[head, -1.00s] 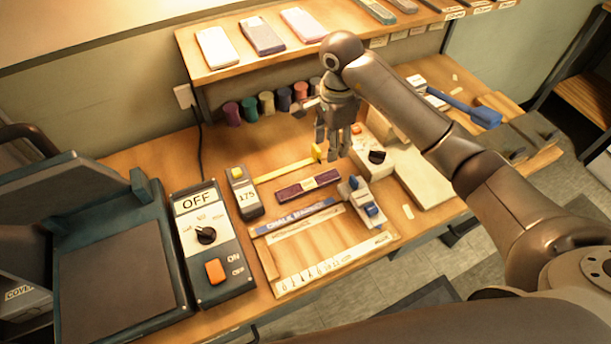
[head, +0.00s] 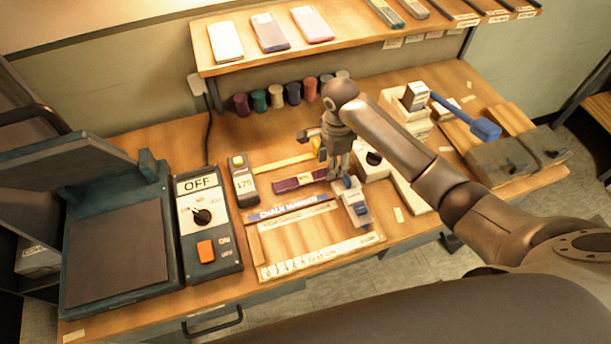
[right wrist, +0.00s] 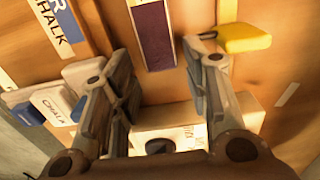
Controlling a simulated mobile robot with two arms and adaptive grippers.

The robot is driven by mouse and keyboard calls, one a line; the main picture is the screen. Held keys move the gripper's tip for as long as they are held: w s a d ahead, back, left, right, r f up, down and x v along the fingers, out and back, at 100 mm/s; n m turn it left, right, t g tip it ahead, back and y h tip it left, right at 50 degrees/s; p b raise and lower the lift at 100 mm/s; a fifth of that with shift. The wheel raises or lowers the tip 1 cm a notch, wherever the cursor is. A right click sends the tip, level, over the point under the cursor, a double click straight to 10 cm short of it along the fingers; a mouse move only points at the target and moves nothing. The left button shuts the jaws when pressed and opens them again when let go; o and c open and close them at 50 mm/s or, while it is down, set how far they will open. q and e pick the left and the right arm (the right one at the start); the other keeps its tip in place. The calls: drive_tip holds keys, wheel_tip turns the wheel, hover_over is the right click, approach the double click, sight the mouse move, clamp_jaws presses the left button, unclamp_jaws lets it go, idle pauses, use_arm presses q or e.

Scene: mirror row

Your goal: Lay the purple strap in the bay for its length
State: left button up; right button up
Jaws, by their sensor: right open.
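The gripper is empty and above the bench. Labelled places (head: 467,22) run along the right of the shelf edge, some holding dark strips; the labels are too small to read. My left gripper is not in view.
A ruled board (head: 312,240) lies in front. A switch box reading OFF (head: 200,198) and a press (head: 115,235) stand left.

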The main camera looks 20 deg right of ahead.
drive_tip(key=shift+f, duration=1.3)
drive_tip(key=c, duration=0.9)
drive_tip(key=shift+r, duration=0.1)
